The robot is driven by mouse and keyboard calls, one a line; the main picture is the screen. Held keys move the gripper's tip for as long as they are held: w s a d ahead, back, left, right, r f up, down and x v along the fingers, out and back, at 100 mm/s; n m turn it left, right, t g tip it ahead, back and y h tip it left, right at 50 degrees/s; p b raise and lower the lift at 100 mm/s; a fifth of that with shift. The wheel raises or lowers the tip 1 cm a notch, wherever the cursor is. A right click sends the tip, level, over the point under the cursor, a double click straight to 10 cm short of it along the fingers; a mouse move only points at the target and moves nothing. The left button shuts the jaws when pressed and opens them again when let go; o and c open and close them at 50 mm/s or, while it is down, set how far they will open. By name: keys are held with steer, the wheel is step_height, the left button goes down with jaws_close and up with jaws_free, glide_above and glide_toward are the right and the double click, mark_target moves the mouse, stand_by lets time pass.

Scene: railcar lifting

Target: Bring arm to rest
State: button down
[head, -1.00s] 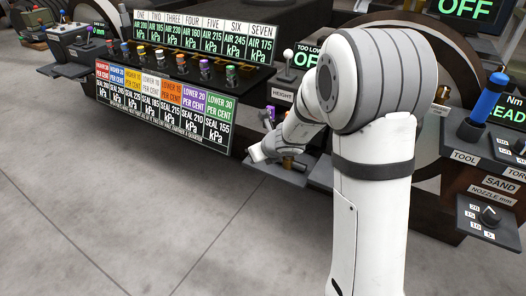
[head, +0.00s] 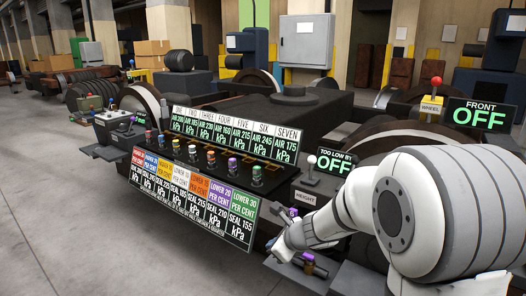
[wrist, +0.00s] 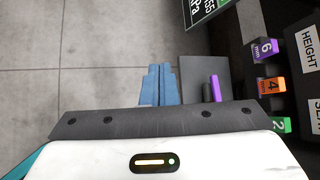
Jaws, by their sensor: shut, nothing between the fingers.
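My arm (head: 425,215) fills the lower right of the head view, its white wrist reaching left toward a small dark shelf below the HEIGHT lever. In the wrist view my gripper (wrist: 159,68) shows as two blue fingers close together, with nothing between them. Below it are grey floor and the dark shelf (wrist: 196,72).
The console with the green pressure display (head: 232,140) and coloured knobs stands left of my arm. The HEIGHT lever (head: 311,168) and numbered coloured tags (wrist: 266,48) are close by. A red-knobbed WHEEL lever (head: 436,88) stands behind. Grey floor (head: 60,215) is open at left.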

steer(key=s+d+r+n+g+p, duration=0.1)
steer(key=s+r+n+p, duration=0.55)
steer(key=r, duration=0.35)
steer(key=s+d+r+n+g+p, duration=0.1)
steer(key=s+r+n+g+p, duration=0.1)
steer(key=s+r+n+p, duration=0.65)
steer(key=s+d+r+n+g+h+p, duration=0.1)
steer(key=s+d+r+n+h+p, duration=0.4)
steer(key=s+d+r+n+p, duration=0.4)
step_height(320, 180, up, 4)
steer(key=shift+s+d+r+h, duration=0.15)
steer(key=shift+s+d+h, duration=0.2)
steer(key=shift+s, duration=0.7)
